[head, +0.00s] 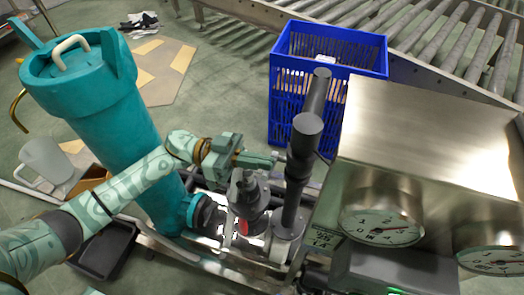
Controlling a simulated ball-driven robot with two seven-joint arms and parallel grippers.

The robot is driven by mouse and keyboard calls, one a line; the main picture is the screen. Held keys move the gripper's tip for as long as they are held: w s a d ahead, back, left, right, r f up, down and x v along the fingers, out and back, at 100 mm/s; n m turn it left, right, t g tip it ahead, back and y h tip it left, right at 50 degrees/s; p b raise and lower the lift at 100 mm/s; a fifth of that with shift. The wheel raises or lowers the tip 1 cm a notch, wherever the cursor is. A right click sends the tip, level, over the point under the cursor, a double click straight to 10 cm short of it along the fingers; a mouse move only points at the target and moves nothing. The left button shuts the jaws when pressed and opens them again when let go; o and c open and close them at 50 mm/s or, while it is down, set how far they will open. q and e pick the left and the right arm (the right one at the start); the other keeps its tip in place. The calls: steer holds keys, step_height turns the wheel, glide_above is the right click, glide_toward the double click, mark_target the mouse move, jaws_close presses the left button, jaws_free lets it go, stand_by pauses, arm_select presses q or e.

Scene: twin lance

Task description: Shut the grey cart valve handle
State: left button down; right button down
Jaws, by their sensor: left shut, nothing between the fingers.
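My left gripper (266,160) reaches in from the left over the cart. Its fingers are shut and empty, pointing right, close to a dark grey upright pipe in the picture. That dark grey part (317,92) has a thick cylindrical top and rises from the cart's pipework. A smaller dark grey fitting (247,195) with a bit of red below it sits just under my gripper. I cannot tell for sure which grey part is the valve handle, or whether my fingers touch either. My right gripper is out of view.
A large teal filter cylinder (95,90) stands tilted in the picture at left. A metal box (435,130) with round gauges (382,224) fills the right. A blue crate (328,42) stands behind, before a roller conveyor (440,30). A grey jug (45,160) is at far left.

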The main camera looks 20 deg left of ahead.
arm_select(q)
steer(key=m+b, duration=0.1)
steer(key=m, duration=0.1)
steer(key=f+m+b, duration=0.1)
steer(key=m, duration=0.1)
steer(key=m+g, duration=0.1)
steer(key=m, duration=0.1)
steer(key=shift+s+f+b, duration=0.3)
steer(key=shift+s+b, duration=0.1)
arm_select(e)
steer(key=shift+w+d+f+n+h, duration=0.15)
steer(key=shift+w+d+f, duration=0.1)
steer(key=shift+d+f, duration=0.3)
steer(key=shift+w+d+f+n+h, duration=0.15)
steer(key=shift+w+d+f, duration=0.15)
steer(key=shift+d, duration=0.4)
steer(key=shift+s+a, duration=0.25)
